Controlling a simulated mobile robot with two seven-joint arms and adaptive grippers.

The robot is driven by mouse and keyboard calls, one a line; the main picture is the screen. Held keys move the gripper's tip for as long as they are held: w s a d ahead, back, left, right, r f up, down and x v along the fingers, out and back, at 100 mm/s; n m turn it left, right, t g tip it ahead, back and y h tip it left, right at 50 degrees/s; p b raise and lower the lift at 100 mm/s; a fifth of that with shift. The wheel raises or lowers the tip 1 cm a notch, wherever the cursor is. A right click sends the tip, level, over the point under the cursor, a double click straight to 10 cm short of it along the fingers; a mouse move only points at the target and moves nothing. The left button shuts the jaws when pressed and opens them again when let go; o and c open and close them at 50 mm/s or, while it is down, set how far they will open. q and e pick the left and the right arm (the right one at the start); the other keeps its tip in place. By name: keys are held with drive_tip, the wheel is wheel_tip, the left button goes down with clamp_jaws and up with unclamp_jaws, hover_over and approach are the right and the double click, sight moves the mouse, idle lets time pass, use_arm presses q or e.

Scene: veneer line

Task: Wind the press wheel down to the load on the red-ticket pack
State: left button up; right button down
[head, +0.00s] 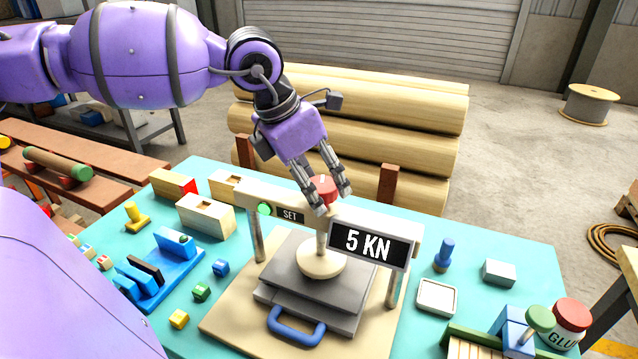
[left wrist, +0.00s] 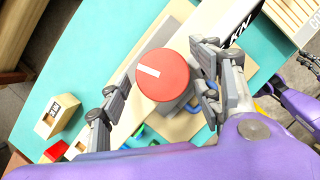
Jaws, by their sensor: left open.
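The press wheel (head: 323,189) is a red knob on top of the press, above a pale spindle with a round cream foot (head: 321,260). In the left wrist view the wheel (left wrist: 162,75) is a red disc with a white bar mark. My left gripper (head: 333,201) is open, with its fingers on either side of the wheel; I cannot tell whether they touch it. The press display (head: 368,244) reads 5 KN. Grey plates (head: 285,298) lie under the foot. I see no red ticket on them. A wooden block with a red end (head: 176,185) lies at the back left.
A SET panel with a green button (head: 264,209) is on the press beam. Wooden blocks (head: 205,216), a blue rack (head: 165,275) and small coloured pieces stand left. A white tray (head: 436,297), blue stamp (head: 444,256) and glue pot (head: 569,322) stand right. Logs (head: 400,150) lie behind.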

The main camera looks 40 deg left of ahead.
use_arm(q)
drive_tip(key=shift+r, duration=0.1)
drive_tip(key=c, duration=1.1)
drive_tip(key=shift+w+a+m+h, duration=0.1)
drive_tip(key=shift+m+h, duration=0.3)
drive_tip(key=shift+m, duration=0.7)
drive_tip(key=o, duration=1.1)
drive_tip(key=shift+r, duration=0.65)
drive_tip(key=v, duration=1)
drive_tip(key=shift+a+r, duration=0.25)
drive_tip(key=shift+r, duration=0.05)
